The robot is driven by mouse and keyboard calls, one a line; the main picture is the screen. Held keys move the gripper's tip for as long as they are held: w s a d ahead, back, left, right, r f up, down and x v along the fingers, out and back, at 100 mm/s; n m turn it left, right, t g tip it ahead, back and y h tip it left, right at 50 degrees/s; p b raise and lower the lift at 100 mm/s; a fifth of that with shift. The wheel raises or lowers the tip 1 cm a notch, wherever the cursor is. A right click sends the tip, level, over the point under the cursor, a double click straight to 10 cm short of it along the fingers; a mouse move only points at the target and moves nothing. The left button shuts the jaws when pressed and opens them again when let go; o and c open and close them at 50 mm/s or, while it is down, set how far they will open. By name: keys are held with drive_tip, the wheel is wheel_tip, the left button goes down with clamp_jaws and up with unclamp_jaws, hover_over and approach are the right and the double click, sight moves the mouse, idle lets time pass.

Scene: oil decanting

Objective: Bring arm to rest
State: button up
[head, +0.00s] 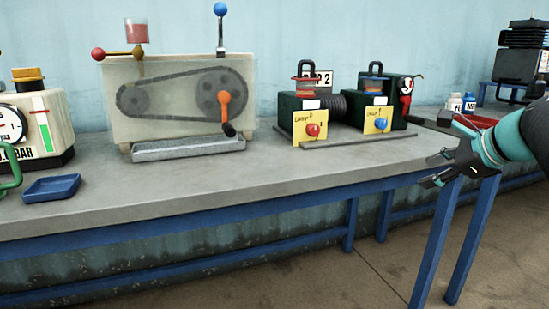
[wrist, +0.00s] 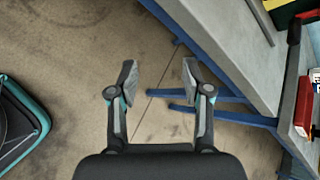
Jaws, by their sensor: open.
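My gripper (head: 436,169) is at the right of the head view, just off the right front edge of the grey bench (head: 200,190). In the wrist view my gripper (wrist: 158,80) has its two fingers spread apart with nothing between them. Bare concrete floor (wrist: 150,50) lies below the fingers. My arm (head: 515,137) enters from the right edge of the head view.
On the bench stand a belt-drive machine (head: 180,100), a blue tray (head: 52,188), a gauge unit (head: 35,128) and two dark green units with yellow plates (head: 310,127). Small white bottles (head: 454,102) stand behind my arm. Blue bench legs (head: 440,240) stand below my gripper.

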drive_tip(key=s+a+f+n+g+h, duration=0.2)
drive_tip(key=s+a+f+n+g, duration=0.15)
drive_tip(key=s+f+n, duration=0.6)
drive_tip(key=s+a+f+n+h+p, duration=0.1)
drive_tip(key=s+a+f+n+p, duration=0.2)
drive_tip(key=s+a+f+n, duration=0.5)
drive_tip(key=shift+s+a+n+h, duration=0.3)
drive_tip(key=shift+s+a+n, duration=2.3)
drive_tip(key=shift+a+n, duration=0.2)
drive_tip(key=shift+f+g, duration=0.1)
drive_tip(key=shift+g, duration=0.15)
